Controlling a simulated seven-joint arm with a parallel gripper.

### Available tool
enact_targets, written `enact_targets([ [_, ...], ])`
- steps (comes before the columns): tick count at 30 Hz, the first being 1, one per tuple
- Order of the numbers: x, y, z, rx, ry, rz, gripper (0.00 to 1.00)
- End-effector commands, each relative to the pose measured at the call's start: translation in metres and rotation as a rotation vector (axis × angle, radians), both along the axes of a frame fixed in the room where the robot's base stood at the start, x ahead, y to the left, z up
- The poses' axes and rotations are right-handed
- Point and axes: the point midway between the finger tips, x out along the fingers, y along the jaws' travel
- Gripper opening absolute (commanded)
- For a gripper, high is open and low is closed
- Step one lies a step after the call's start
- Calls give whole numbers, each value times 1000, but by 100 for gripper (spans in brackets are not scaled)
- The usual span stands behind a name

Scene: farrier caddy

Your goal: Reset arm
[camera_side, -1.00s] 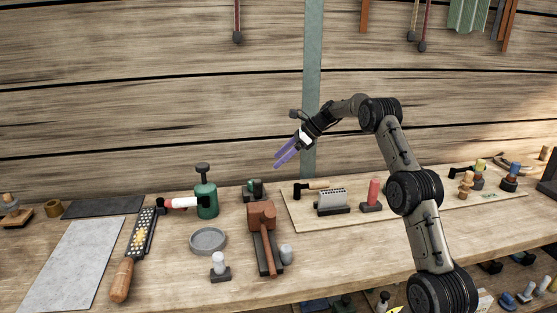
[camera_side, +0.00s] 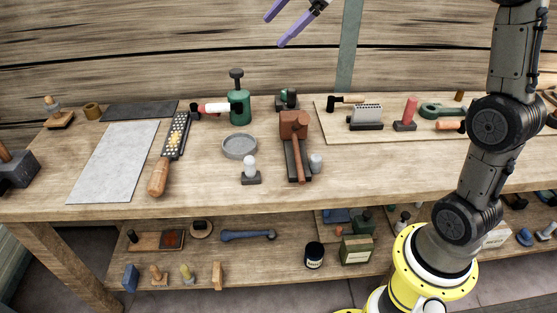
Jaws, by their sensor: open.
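My gripper (camera_side: 285,24) is at the top edge of the side view, high above the back of the workbench (camera_side: 225,186). Its two purple fingers are spread apart with nothing between them. Part of the wrist and the upper arm is cut off by the top of the picture. My gripper touches nothing.
On the bench are a rasp (camera_side: 174,150), a grey sheet (camera_side: 114,163), a green bottle (camera_side: 239,106), a grey dish (camera_side: 239,147), a brown mallet (camera_side: 296,127) and a board (camera_side: 395,134) with several tools. A lower shelf (camera_side: 205,268) holds more items. The air around my gripper is clear.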

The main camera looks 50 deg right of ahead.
Motion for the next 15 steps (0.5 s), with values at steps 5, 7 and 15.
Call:
enact_targets([
  [5, -78, 57, 14, -220, -84, 232, 84],
  [7, -109, 71, 12, -313, -116, 328, 84],
  [15, -225, 94, -30, -706, -238, 743, 84],
])
